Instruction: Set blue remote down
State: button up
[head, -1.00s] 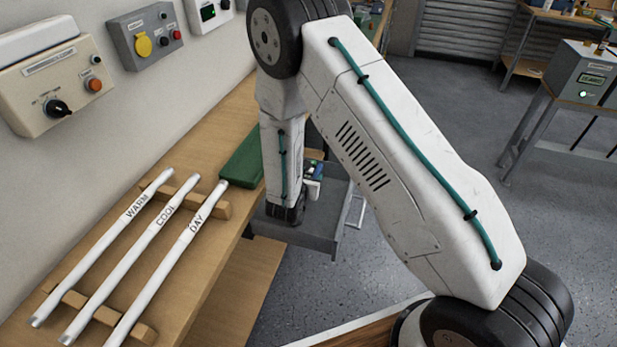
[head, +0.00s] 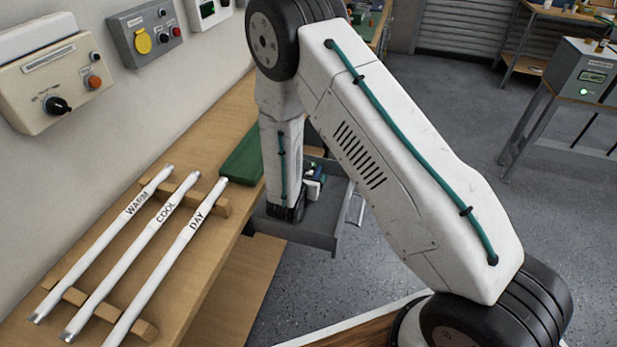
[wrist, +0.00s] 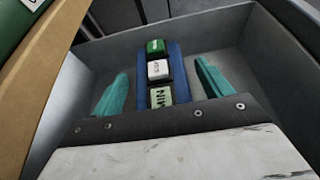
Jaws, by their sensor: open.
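The blue remote (wrist: 177,60) lies in the grey drawer-like tray (wrist: 240,45) in the wrist view. A green block, a white block and a pale green block run along it. My gripper (wrist: 161,68) is open, with one teal finger on each side of the remote. Gaps show between the fingers and the remote. The remote's near end is hidden by my gripper's body. In the head view, the tray (head: 325,215) juts out beside the bench, and part of the remote (head: 317,183) shows beside my wrist. My fingers are hidden there.
The wooden bench (head: 222,130) holds a green case (head: 240,160) and white tubes marked WARM (head: 130,212), COOL (head: 160,218) and DAY (head: 190,228) on wooden rests. Control boxes hang on the wall. A grey machine (head: 585,70) stands on a table at right. Open floor lies between.

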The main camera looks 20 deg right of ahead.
jog(key=shift+r, duration=0.35)
jog(key=v, duration=1.2)
jog(key=shift+a+r, duration=0.1)
jog(key=shift+r, duration=0.05)
jog(key=s+d+r+m+g+h, duration=0.2)
jog(key=s+d+r+m+g, duration=0.25)
jog(key=d+r+m, duration=0.5)
jog(key=s+d+r+m+g+h, duration=0.2)
jog(key=s+d+r+m+g, duration=0.3)
jog(key=r, duration=0.7)
jog(key=s+a+r+m+y, duration=0.2)
jog(key=s+r+m+y, duration=0.3)
jog(key=s, duration=0.5)
jog(key=s+a+r+m+y, duration=0.2)
jog(key=s+r+m+y, duration=0.3)
jog(key=s+m, duration=0.4)
jog(key=shift+s+y, duration=0.55)
jog(key=shift+y, duration=0.35)
